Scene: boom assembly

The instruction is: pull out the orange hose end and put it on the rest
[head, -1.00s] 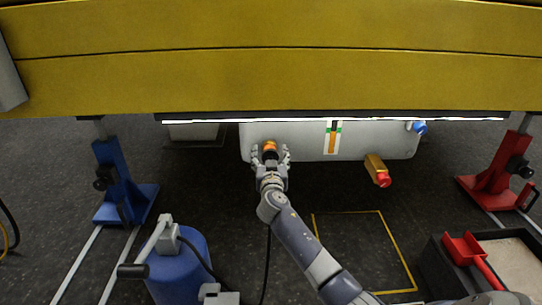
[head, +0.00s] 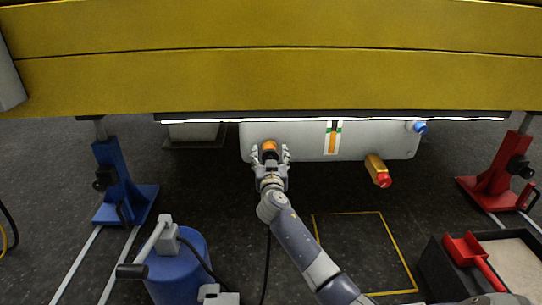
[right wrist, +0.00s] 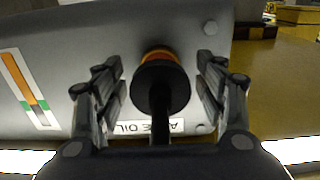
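The orange hose end (head: 269,146) is at the front face of the light grey tank (head: 290,132), near its left end. In the right wrist view the hose end (right wrist: 160,85) shows as a black round body with an orange band, against the tank face. A black hose leads from it toward the wrist camera. My right gripper (head: 270,155) is around the hose end. In the right wrist view the right gripper (right wrist: 160,68) is open, with one finger on each side and visible gaps to the hose end. I cannot make out the rest.
A yellow boom (head: 270,80) spans above the tank. A gold fitting with a red cap (head: 378,170) and a blue cap (head: 420,127) are on the tank's right. A blue drum (head: 180,268), blue stand (head: 122,185), red stand (head: 497,180) and tray with red scoop (head: 466,250) stand around.

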